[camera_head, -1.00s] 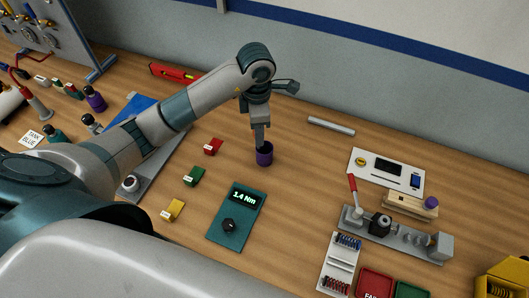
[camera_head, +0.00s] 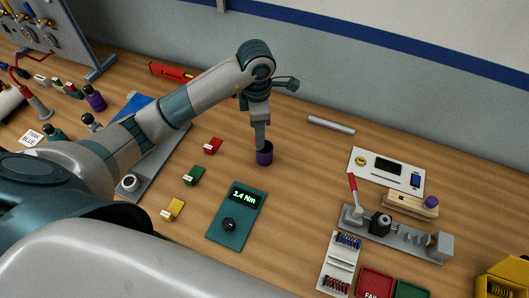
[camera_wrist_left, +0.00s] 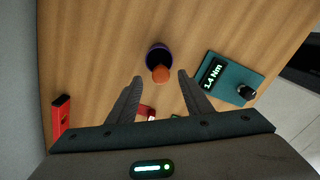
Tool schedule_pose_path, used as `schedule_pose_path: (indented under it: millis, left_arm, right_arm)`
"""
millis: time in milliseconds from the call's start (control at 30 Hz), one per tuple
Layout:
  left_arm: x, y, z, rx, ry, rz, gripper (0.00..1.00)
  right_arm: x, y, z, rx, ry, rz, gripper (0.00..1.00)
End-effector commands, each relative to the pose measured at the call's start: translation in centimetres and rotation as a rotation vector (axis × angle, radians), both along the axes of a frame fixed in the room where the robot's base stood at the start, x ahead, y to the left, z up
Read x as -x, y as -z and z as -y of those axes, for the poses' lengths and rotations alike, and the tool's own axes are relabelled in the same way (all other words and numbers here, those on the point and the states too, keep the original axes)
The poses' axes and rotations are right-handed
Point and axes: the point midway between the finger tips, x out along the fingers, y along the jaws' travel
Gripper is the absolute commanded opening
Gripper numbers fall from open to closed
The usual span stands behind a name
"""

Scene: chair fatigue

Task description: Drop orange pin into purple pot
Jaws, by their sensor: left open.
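The purple pot (camera_head: 265,157) stands upright on the wooden bench, near the middle of the head view. In the left wrist view, the pot (camera_wrist_left: 155,51) shows its dark mouth. The orange pin (camera_wrist_left: 161,74) overlaps the near rim of the pot, between my fingertips in the picture. I cannot tell how deep it sits in the pot. My left gripper (camera_wrist_left: 160,77) is open, with a finger apart on each side of the pin. In the head view, my left gripper (camera_head: 261,146) points down at the pot's mouth and hides the pin. My right gripper is not in view.
A teal meter reading 1.4 Nm (camera_head: 236,216) lies in front of the pot. Red (camera_head: 213,146), green (camera_head: 194,176) and yellow (camera_head: 173,209) blocks stand to the left. A grey bar (camera_head: 331,125) and a lever fixture (camera_head: 395,232) are to the right. Bare bench surrounds the pot.

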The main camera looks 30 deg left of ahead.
Motion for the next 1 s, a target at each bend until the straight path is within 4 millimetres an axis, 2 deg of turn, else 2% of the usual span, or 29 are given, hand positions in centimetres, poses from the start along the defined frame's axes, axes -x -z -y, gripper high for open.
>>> schedule_pose_path:
  millis: [233,1000]
  left_arm:
    - [0.0,-2.2,-0.1,-0.004,0.0,0.002,0.46]
    - [0.0,-11.7,-0.1,-0.002,-0.001,0.003,0.46]
  right_arm:
    - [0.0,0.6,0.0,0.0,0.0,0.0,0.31]
    - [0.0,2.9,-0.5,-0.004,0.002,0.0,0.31]
